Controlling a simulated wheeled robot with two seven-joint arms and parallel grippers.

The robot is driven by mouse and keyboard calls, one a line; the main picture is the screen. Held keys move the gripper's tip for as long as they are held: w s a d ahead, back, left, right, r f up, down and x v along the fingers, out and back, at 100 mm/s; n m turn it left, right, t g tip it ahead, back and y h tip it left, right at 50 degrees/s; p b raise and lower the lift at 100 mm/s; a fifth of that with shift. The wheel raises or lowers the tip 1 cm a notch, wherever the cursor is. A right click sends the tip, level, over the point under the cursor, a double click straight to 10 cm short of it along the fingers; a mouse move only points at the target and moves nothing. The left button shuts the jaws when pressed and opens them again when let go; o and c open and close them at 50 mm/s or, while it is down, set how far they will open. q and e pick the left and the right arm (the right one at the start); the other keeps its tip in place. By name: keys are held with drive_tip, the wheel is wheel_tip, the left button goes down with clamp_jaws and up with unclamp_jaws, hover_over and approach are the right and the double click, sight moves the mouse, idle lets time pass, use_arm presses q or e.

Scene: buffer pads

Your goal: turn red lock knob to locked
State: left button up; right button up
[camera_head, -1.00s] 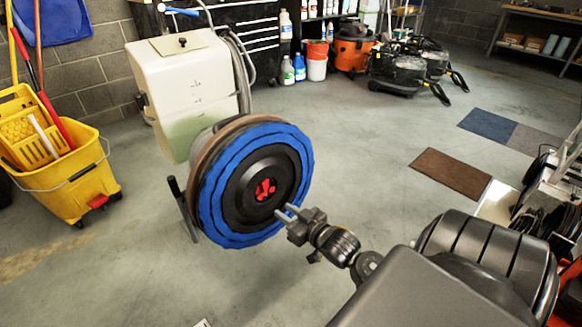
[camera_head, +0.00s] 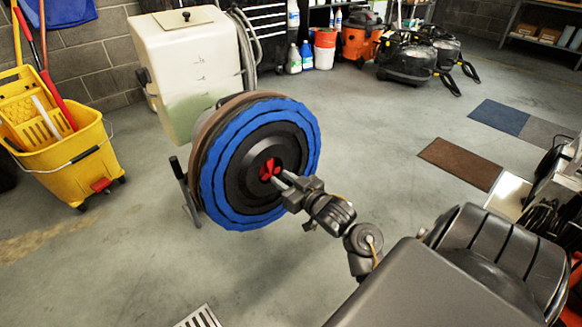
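The red lock knob (camera_head: 268,169) sits at the centre of a black hub (camera_head: 246,183) inside a blue buffer pad (camera_head: 216,192). The pad faces me on a tipped floor machine with a cream tank (camera_head: 187,70). My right gripper (camera_head: 281,180) reaches in from the right, with its fingertips at the knob's lower right edge. The fingers look a little apart and partly cover the knob. I cannot tell whether they touch it. My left gripper is not in view.
A yellow mop bucket (camera_head: 75,170) stands at the left. A floor drain grate (camera_head: 199,318) lies at the bottom. A brown mat (camera_head: 461,163) lies on the right. Black vacuums (camera_head: 408,63) stand at the back. The floor around the machine is mostly clear.

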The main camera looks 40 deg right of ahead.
sight(270, 170)
drive_tip(key=w, duration=0.2)
drive_tip(key=shift+w+f, duration=0.1)
drive_tip(key=shift+w, duration=0.3)
drive_tip(key=shift+w+f, duration=0.1)
drive_tip(key=shift+w, duration=0.95)
drive_tip(key=shift+p, duration=0.5)
clamp_jaws()
